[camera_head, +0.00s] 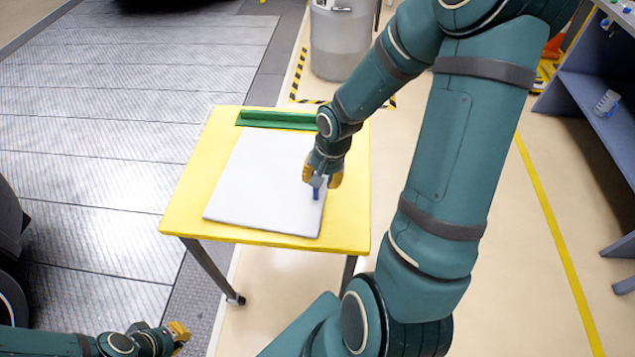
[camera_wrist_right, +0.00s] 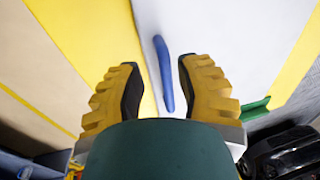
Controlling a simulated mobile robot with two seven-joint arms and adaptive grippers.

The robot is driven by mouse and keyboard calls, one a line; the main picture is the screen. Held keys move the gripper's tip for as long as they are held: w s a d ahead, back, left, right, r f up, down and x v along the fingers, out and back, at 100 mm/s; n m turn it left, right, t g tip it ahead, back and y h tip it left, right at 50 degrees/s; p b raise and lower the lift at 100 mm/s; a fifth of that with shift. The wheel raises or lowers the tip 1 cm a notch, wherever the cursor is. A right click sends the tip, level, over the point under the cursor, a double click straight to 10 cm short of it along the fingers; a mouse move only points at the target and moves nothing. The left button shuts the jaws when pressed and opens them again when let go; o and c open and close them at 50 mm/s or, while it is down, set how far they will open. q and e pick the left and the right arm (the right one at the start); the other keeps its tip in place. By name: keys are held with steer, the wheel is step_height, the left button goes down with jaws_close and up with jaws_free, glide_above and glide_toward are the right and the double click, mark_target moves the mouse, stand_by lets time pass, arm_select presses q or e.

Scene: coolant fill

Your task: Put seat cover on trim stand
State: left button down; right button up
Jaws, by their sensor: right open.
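A flat white panel, which looks like the seat cover (camera_head: 255,190), lies on a yellow-topped table, which looks like the trim stand (camera_head: 195,200). A blue strip or handle (camera_head: 316,193) is on the panel near its right edge. My right gripper (camera_head: 322,178) is over it. In the right wrist view the blue strip (camera_wrist_right: 164,75) shows between the open yellow fingers (camera_wrist_right: 156,75), with a gap on both sides. My left gripper (camera_head: 180,332) is low at the bottom left, away from the table; its finger opening is too small to judge.
A green bar (camera_head: 278,119) runs along the table's far edge. A grey bin (camera_head: 342,40) stands behind the table. A blue-grey shelf unit (camera_head: 595,100) is at the right. Floor right of the table is clear, with a yellow line (camera_head: 560,240).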

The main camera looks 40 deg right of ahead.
steer(key=r, duration=0.3)
steer(key=r+p, duration=0.1)
steer(key=r, duration=0.1)
steer(key=shift+s+d, duration=0.15)
steer(key=shift+s, duration=0.25)
steer(key=shift+f, duration=0.1)
